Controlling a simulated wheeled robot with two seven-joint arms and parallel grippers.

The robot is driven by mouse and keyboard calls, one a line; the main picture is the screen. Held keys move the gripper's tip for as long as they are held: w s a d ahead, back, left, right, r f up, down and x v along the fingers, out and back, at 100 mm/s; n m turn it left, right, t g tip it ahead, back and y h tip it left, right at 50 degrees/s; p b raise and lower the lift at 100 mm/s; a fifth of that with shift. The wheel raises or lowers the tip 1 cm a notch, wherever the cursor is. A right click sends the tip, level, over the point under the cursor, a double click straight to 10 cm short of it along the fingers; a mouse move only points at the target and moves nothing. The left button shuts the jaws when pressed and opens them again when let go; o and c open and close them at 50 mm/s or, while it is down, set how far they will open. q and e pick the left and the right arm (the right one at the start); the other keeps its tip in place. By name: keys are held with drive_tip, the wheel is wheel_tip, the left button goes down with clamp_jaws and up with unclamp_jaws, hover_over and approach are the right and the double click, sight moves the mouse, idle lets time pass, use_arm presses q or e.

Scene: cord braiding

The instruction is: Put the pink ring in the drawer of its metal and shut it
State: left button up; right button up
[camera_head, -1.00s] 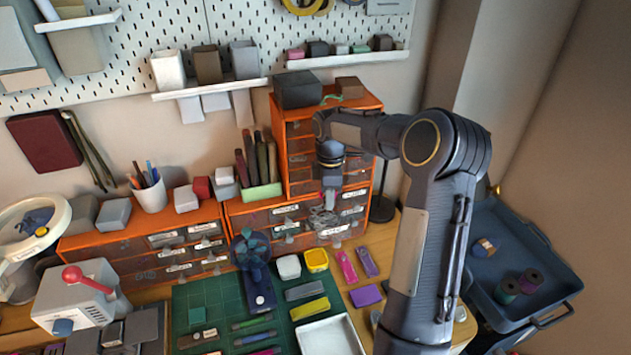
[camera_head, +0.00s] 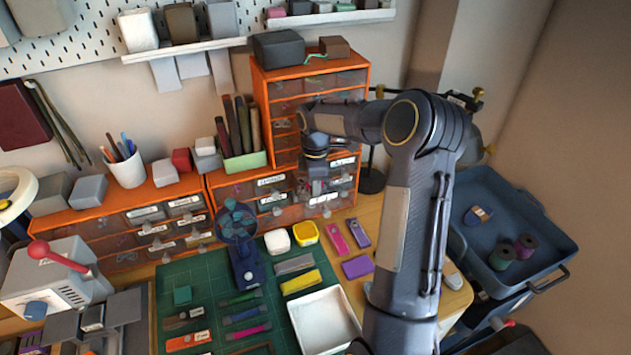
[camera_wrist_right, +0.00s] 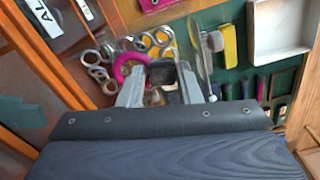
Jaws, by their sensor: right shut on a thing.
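The pink ring (camera_wrist_right: 119,66) shows at the left fingertip of my right gripper (camera_wrist_right: 162,78) in the right wrist view. The gripper is shut and appears to hold the ring; the exact contact is partly hidden. Loose silver rings (camera_wrist_right: 95,72) and gold-coloured rings (camera_wrist_right: 158,40) lie below, around the fingertips, apparently in a clear pulled-out drawer. A drawer label (camera_wrist_right: 45,14) reading "AL" is at the upper left. In the head view my right gripper (camera_head: 318,187) points down at the front of the labelled small drawers (camera_head: 272,190). My left gripper is not seen.
The orange cabinet (camera_head: 262,95) rises behind my gripper. A dark blue cart (camera_head: 535,262) stands at right.

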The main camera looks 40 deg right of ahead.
drive_tip(key=shift+f, duration=0.35)
drive_tip(key=shift+f, duration=0.3)
idle(0.4)
drive_tip(key=o, duration=0.9)
drive_tip(key=shift+o, duration=0.2)
drive_tip(key=shift+r+b, duration=0.45)
drive_tip(key=shift+r, duration=3.5)
